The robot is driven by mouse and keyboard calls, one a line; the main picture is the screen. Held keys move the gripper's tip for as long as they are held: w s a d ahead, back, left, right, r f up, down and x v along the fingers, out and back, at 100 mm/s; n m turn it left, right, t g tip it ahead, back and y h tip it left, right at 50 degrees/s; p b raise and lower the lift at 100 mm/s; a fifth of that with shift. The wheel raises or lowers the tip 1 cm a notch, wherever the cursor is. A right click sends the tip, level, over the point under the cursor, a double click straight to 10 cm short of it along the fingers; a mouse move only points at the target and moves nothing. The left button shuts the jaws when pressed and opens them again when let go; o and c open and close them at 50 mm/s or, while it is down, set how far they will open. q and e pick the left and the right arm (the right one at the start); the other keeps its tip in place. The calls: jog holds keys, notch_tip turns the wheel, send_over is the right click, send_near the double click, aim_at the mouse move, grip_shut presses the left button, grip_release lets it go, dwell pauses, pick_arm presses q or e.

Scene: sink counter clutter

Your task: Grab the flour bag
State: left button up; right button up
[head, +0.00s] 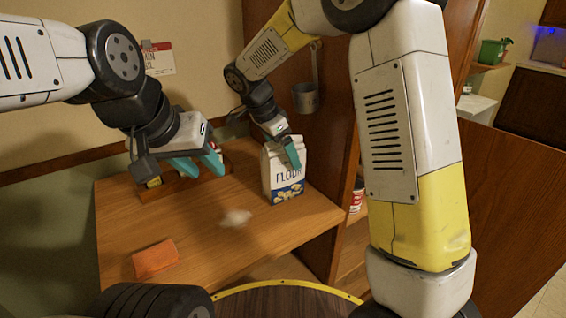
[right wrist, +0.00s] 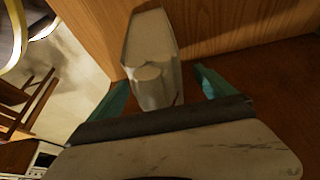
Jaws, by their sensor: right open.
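The flour bag (head: 286,186), white with a blue lower band, stands upright near the right end of the wooden counter. My right gripper (head: 285,150) is at the top of the bag, with a teal finger in front of its upper part. In the right wrist view the pale bag (right wrist: 152,60) shows between the two spread fingers (right wrist: 162,92), with room visible on the finger at the right. Whether the other finger touches it is hard to tell. My left gripper (head: 199,164) hangs over the back left of the counter, its fingers apart and empty.
An orange sponge (head: 155,259) lies at the front left of the counter (head: 190,225). A small white lump (head: 236,217) lies in the middle. A wooden rack (head: 158,191) stands at the back. A metal ladle (head: 306,97) hangs on the wooden panel right of the bag.

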jog(key=c, duration=2)
grip_shut()
jog(key=shift+r, duration=0.1)
